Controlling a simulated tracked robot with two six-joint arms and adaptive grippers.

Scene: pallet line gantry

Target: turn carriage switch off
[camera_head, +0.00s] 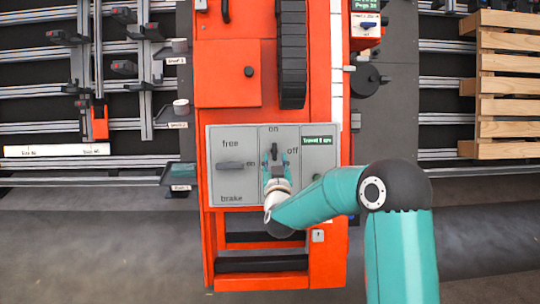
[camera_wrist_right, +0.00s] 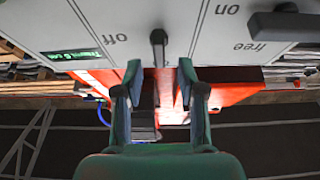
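The carriage switch (camera_head: 274,151) is a small dark lever on the grey control panel (camera_head: 219,194) of the orange machine. It stands upright, toward the "on" label above it; "off" is printed to its right. My right gripper (camera_head: 275,169) is at the panel, just below and partly over the switch. In the right wrist view, the gripper (camera_wrist_right: 159,72) is open, its two teal fingers apart. The switch lever (camera_wrist_right: 158,38) shows in line with the gap between the fingers; contact cannot be told. My left gripper is not in view.
A dark horizontal lever (camera_head: 230,165) sits left of the switch, between "free" and "brake"; it also shows in the wrist view (camera_wrist_right: 287,24). A green display (camera_head: 318,140) and a dark knob are to the right. Wooden pallets (camera_head: 508,85) stand at the far right.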

